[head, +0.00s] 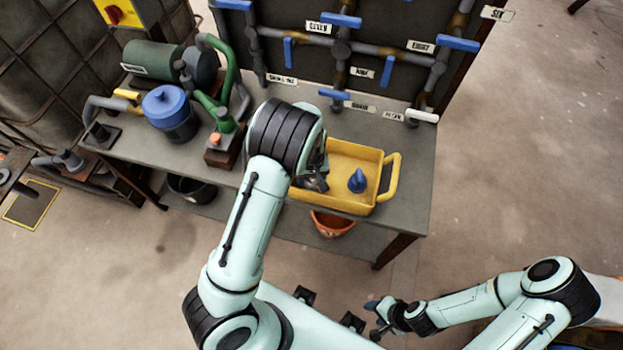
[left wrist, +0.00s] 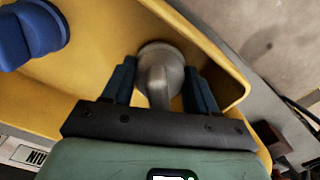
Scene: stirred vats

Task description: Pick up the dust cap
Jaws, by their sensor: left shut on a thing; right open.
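A grey cap-like piece with a round end and a narrower stem, likely the dust cap (left wrist: 158,65), sits between the fingers of my left gripper (left wrist: 160,80) in the left wrist view. The left gripper is shut on its stem, inside the yellow tray (left wrist: 120,25). In the head view the left gripper (head: 317,182) is over the left part of the yellow tray (head: 345,203), partly hidden by my own wrist. My right gripper (head: 374,318) is open and empty, low in front of the bench.
A blue piece (head: 357,181) stands in the tray, right of the left gripper. The tray's handle (head: 391,178) is at its right. A pipe panel with blue valve handles (head: 340,20) rises behind. A green pump (head: 170,65) and blue-lidded pot (head: 165,105) stand left.

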